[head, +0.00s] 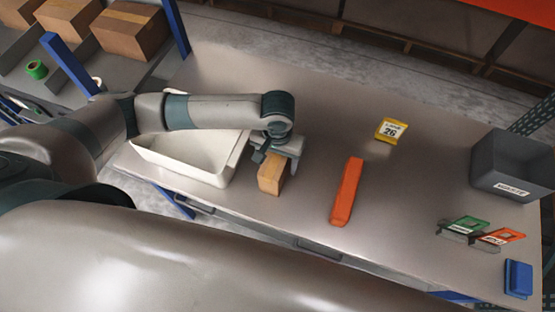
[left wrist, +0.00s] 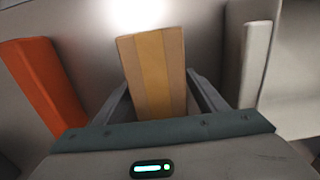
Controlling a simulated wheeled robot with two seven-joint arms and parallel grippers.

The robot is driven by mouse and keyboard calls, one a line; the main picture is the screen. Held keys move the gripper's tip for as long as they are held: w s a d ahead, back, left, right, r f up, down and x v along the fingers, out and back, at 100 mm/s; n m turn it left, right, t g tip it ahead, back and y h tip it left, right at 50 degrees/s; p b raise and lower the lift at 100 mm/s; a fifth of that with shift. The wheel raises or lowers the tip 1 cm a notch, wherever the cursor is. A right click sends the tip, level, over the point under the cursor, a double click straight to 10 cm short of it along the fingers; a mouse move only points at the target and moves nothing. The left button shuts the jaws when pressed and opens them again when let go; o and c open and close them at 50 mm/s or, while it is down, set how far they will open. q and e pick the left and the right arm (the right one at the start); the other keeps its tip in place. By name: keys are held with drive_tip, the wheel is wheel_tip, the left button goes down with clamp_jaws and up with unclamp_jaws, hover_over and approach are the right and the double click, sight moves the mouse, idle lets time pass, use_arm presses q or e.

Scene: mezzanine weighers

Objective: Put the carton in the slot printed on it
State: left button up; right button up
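The carton (head: 271,179) is a small brown box on the table, just right of the white bin. In the wrist view the fingers (left wrist: 159,92) lie close against the carton's sides, with no clear gap. A green-labelled holder (head: 465,225) and an orange-labelled holder (head: 502,237) stand at the right; their small print is unreadable. My right gripper is out of view.
A white bin (head: 190,176) is left of the carton, an orange bar (head: 347,192) right of it.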

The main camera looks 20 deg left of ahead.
use_arm(q)
wheel_tip(320, 180, up, 11)
drive_tip(key=shift+w+r+b, duration=0.1)
drive_tip(key=shift+b, duration=1.1)
drive_tip(key=shift+r, duration=0.55)
drive_tip(key=shift+o, duration=0.4)
